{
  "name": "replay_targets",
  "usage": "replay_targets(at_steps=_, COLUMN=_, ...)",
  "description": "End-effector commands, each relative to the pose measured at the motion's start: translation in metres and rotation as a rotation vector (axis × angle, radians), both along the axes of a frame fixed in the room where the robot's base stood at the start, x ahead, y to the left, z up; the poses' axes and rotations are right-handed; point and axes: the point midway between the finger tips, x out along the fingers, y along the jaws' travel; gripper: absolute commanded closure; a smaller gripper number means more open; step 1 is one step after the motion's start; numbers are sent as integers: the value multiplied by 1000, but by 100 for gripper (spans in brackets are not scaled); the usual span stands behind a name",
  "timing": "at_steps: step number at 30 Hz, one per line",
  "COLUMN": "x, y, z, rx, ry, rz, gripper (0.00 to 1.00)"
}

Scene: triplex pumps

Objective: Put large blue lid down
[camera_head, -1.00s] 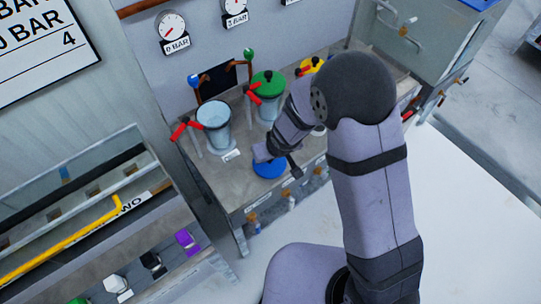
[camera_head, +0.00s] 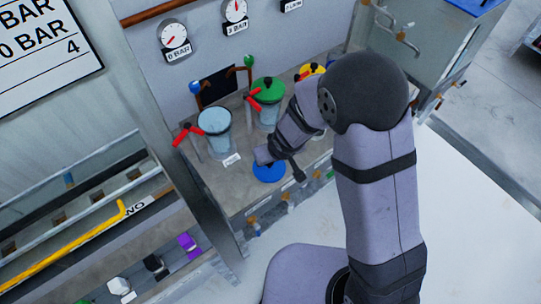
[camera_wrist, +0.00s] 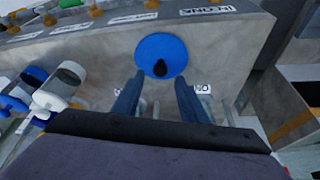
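The large blue lid (camera_head: 270,174) lies flat on the front part of the grey bench top. In the wrist view the blue lid (camera_wrist: 162,45) is a round disc with a small black knob in its middle. My gripper (camera_wrist: 160,80) is open, its two dark fingers spread apart on either side of the knob's line, with nothing held between them. The head view shows my gripper (camera_head: 272,158) just above the lid, partly covering it. Whether a fingertip touches the lid cannot be told.
An open clear vessel (camera_head: 214,125) with a red handle stands behind the lid. A green-lidded vessel (camera_head: 268,95) and a yellow lid (camera_head: 312,70) are farther right, near my arm. Gauges (camera_head: 173,36) hang on the wall behind. The bench's front edge is close to the lid.

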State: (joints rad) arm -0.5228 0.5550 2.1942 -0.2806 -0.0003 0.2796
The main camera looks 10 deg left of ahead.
Motion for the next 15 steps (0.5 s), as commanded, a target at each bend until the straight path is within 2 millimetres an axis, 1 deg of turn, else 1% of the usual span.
replay_targets(at_steps=1, x=-3, y=-2, z=17, rx=1, ry=-2, rz=0, gripper=61)
replay_targets(at_steps=6, x=-13, y=-8, z=44, rx=1, ry=-1, rz=-1, gripper=61)
replay_targets(at_steps=12, x=-22, y=-13, z=67, rx=1, ry=-1, rz=0, gripper=61)
replay_targets(at_steps=15, x=-25, y=-14, z=72, rx=0, ry=0, rz=0, gripper=61)
